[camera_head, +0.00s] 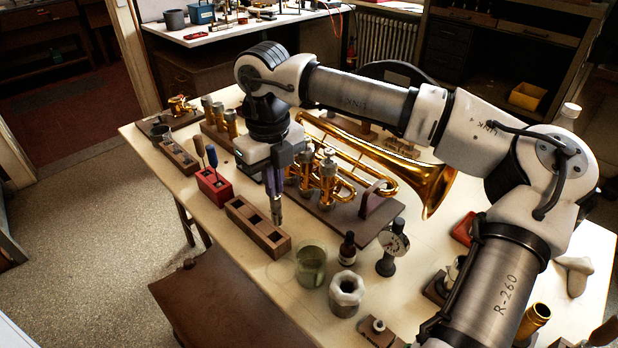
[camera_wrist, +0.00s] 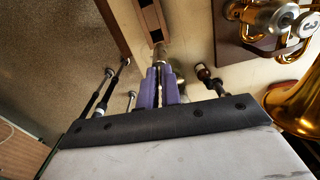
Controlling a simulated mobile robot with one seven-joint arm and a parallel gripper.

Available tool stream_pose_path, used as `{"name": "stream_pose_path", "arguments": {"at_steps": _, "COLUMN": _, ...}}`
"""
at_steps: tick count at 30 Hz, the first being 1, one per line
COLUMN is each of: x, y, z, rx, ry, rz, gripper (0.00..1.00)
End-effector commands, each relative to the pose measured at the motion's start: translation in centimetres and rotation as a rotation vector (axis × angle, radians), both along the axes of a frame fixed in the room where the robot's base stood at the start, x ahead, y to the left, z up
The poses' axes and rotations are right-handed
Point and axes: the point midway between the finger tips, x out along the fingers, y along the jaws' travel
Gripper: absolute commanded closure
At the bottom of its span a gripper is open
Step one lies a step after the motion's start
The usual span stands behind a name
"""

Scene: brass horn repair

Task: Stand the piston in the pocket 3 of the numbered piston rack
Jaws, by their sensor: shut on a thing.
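My gripper (camera_head: 273,186) points down with its purple fingers shut on a slim grey metal piston (camera_head: 278,213). In the wrist view the fingers (camera_wrist: 161,90) close around the piston (camera_wrist: 161,52), which hangs roughly upright. The wooden rack (camera_head: 244,226) with dark square pockets lies near the table's front edge. The piston's lower end appears at the rack's back right side in the head view; its height above the rack is hard to tell. The wrist view shows part of the rack (camera_wrist: 134,14) just beyond the piston tip. I cannot read any pocket numbers.
A red block (camera_head: 213,188) with upright tools stands left of the rack. A brass trumpet (camera_head: 425,180) on a wooden stand lies behind and right. A glass jar (camera_head: 310,265), a dark bottle (camera_head: 347,250) and a dial gauge (camera_head: 393,243) stand right of the rack.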

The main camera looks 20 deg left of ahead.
Motion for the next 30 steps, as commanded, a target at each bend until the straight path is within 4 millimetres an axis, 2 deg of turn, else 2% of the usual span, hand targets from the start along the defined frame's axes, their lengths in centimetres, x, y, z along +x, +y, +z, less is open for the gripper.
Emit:
{"name": "stream_pose_path", "arguments": {"at_steps": 1, "x": -0.5, "y": 0.7, "z": 0.0, "rx": 0.000, "ry": 0.000, "rz": 0.010, "gripper": 1.00}}
{"name": "stream_pose_path", "arguments": {"at_steps": 6, "x": -1.2, "y": 1.6, "z": -0.1, "rx": 0.000, "ry": 0.000, "rz": 0.019, "gripper": 1.00}}
{"name": "stream_pose_path", "arguments": {"at_steps": 11, "x": -1.2, "y": 1.6, "z": -0.7, "rx": 0.000, "ry": 0.000, "rz": 0.019, "gripper": 1.00}}
{"name": "stream_pose_path", "arguments": {"at_steps": 24, "x": -1.2, "y": 1.6, "z": -3.7, "rx": -0.001, "ry": 0.000, "rz": 0.020, "gripper": 1.00}}
{"name": "stream_pose_path", "arguments": {"at_steps": 30, "x": -1.2, "y": 1.6, "z": -3.9, "rx": 0.000, "ry": 0.000, "rz": 0.020, "gripper": 1.00}}
